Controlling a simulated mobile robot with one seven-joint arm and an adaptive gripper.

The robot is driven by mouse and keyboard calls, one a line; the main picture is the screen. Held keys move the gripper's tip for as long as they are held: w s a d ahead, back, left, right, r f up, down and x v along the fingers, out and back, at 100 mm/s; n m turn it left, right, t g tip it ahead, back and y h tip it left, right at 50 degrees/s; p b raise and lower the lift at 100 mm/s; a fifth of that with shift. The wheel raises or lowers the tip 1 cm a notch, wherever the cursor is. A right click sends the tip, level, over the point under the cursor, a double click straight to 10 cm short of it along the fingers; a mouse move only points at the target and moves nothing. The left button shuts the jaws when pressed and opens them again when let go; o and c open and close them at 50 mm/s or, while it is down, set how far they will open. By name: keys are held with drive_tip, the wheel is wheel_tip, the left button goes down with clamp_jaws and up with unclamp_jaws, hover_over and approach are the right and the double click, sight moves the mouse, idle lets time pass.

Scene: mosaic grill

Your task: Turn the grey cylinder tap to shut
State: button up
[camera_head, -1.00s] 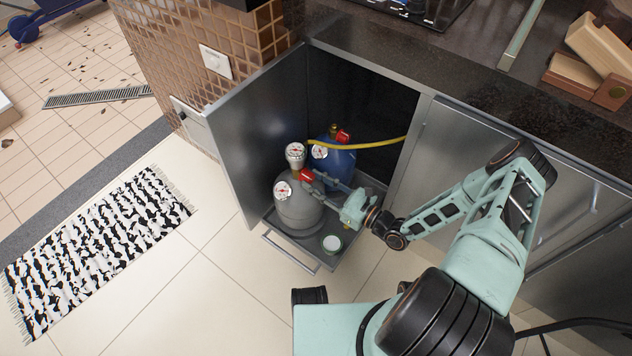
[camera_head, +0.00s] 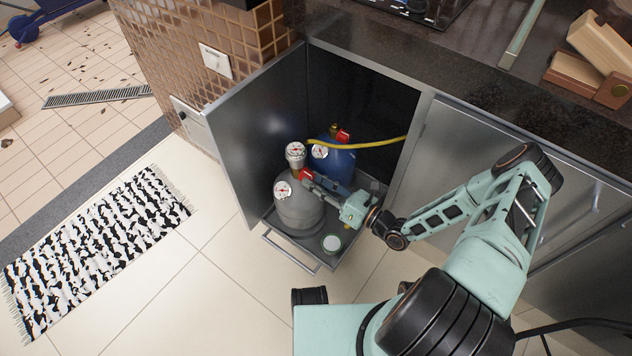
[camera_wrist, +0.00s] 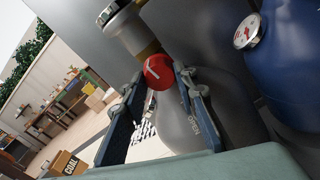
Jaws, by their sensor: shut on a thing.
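The grey cylinder (camera_head: 299,212) stands on the pull-out tray of the open cabinet, with gauges on and above its top. Its red tap (camera_head: 305,175) is at the neck, and it shows close up in the wrist view (camera_wrist: 158,72) with a white mark on its face. My gripper (camera_head: 314,180) reaches in from the right, its fingers at the red tap. In the wrist view my fingers (camera_wrist: 155,85) lie on either side of the tap and are shut on it. The tap's far side is hidden.
A blue cylinder (camera_head: 335,160) with its own red tap stands close behind, with a yellow hose (camera_head: 375,144) running right. The cabinet door (camera_head: 258,130) stands open at left. A small round tin (camera_head: 332,243) sits on the tray's front corner. The floor in front is clear.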

drive_tip(key=shift+m, duration=0.6)
drive_tip(key=o, duration=1.1)
drive_tip(key=shift+o, duration=0.2)
drive_tip(key=v, duration=1.2)
drive_tip(key=shift+s, duration=0.1)
